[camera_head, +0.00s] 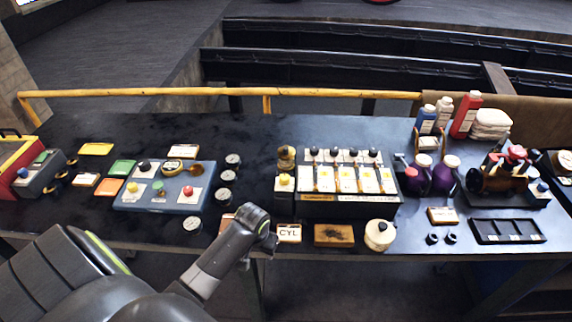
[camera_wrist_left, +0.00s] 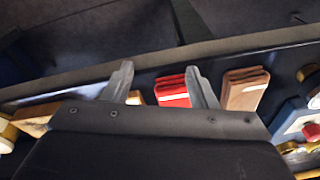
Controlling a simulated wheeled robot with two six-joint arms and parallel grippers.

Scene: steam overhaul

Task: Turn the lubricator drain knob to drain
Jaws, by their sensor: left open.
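The lubricator (camera_head: 345,198) is a dark box in the middle of the bench, with several white and amber feed panels and black knobs along its top. A small yellow knob (camera_head: 285,181) stands at its left end. I cannot read any label there, so I cannot tell whether it is the drain knob or how it is set. My left gripper (camera_head: 270,245) is at the bench's front edge, in front and left of the lubricator. My right gripper is out of view.
A blue panel (camera_head: 135,204) with coloured knobs and several gauges (camera_head: 232,160) lie to the left. A CYL card (camera_head: 289,232), a wooden block (camera_head: 334,235) and a cream pot (camera_head: 380,235) line the front edge. Purple cans (camera_head: 443,175) stand right of the lubricator.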

